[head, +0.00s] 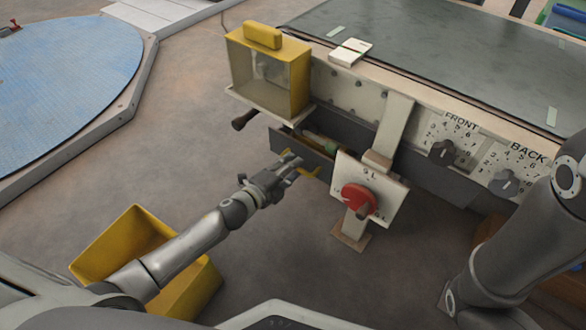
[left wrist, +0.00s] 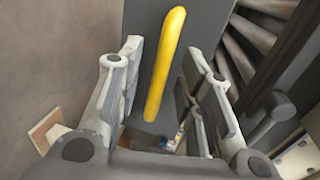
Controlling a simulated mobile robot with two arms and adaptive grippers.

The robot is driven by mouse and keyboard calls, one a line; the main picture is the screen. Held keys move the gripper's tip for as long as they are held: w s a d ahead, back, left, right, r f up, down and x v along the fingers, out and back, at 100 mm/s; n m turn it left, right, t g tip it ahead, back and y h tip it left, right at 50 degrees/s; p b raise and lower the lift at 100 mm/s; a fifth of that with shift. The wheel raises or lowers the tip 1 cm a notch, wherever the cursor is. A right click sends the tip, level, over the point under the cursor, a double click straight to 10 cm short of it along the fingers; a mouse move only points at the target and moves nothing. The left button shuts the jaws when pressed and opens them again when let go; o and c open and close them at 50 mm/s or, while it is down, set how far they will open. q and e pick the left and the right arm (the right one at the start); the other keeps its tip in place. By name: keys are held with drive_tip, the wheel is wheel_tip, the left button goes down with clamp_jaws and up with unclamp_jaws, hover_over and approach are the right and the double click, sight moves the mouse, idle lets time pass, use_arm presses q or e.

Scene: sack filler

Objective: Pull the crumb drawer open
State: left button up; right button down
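The crumb drawer has a dark grey front (head: 285,142) low on the machine, under the yellow box. Its front stands out from the machine's dark side, and an opening shows behind its top edge. Its yellow bar handle (head: 312,171) is partly hidden by my left gripper (head: 294,165). In the left wrist view the yellow handle (left wrist: 165,65) runs lengthwise between the spread fingers of my left gripper (left wrist: 168,88), with gaps on both sides. The drawer front (left wrist: 205,25) lies behind it. My right gripper is out of view; only my right arm shows.
A white panel with a red knob (head: 358,199) stands right beside the drawer. A yellow box (head: 268,75) sits above it, with a dark knobbed lever (head: 243,121) at left. A yellow bin (head: 140,235) is on the floor near my left arm. Floor before the drawer is clear.

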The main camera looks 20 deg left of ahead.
use_arm(q)
drive_tip(key=shift+x, duration=0.75)
clamp_jaws()
